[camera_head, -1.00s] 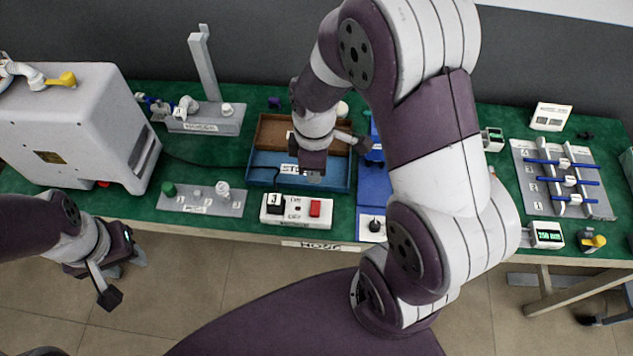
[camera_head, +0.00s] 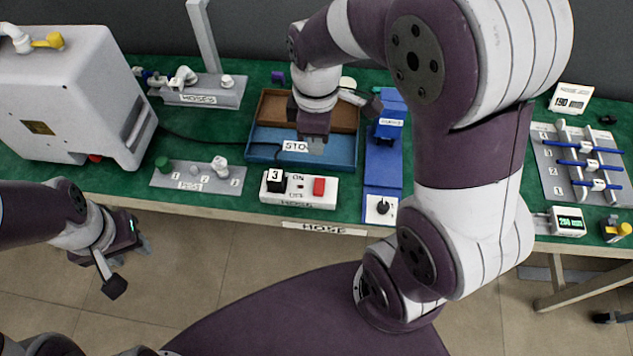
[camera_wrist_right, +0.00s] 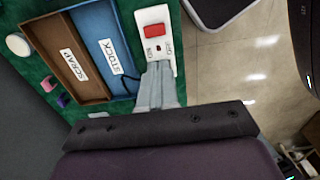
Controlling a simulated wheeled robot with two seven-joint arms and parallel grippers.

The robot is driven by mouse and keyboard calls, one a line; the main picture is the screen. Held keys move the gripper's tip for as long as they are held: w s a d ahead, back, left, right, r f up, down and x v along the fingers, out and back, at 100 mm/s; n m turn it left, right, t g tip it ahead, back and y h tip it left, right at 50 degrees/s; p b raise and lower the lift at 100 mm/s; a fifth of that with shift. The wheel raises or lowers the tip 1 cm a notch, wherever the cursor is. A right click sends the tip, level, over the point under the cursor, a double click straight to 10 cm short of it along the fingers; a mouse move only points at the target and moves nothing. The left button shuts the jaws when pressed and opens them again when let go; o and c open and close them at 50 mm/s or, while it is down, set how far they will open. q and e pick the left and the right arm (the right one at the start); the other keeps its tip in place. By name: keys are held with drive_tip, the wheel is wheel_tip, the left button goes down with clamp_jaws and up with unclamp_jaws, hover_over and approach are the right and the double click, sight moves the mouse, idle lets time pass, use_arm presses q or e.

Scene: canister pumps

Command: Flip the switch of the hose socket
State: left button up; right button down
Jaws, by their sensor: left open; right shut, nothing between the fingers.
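My right gripper (camera_head: 315,148) is shut and empty, pointing down behind the socket. In the right wrist view its fingers (camera_wrist_right: 158,85) cover part of the socket; I cannot tell whether they touch it. My left gripper (camera_head: 141,245) is open and empty, low at the left.
A STOCK and SCRAP tray (camera_head: 262,152) lies behind the socket. A grey hose plate (camera_head: 175,180) is to the left, a blue device (camera_head: 383,175) to the right. A large grey machine (camera_head: 70,90) stands at far left. Bare green mat lies between plate and socket.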

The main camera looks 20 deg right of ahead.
sight(316, 189)
wheel_tip(316, 189, down, 14)
drive_tip(key=shift+s+r+b, duration=0.1)
drive_tip(key=shift+b, duration=0.7)
use_arm(q)
drive_tip(key=shift+f, duration=0.75)
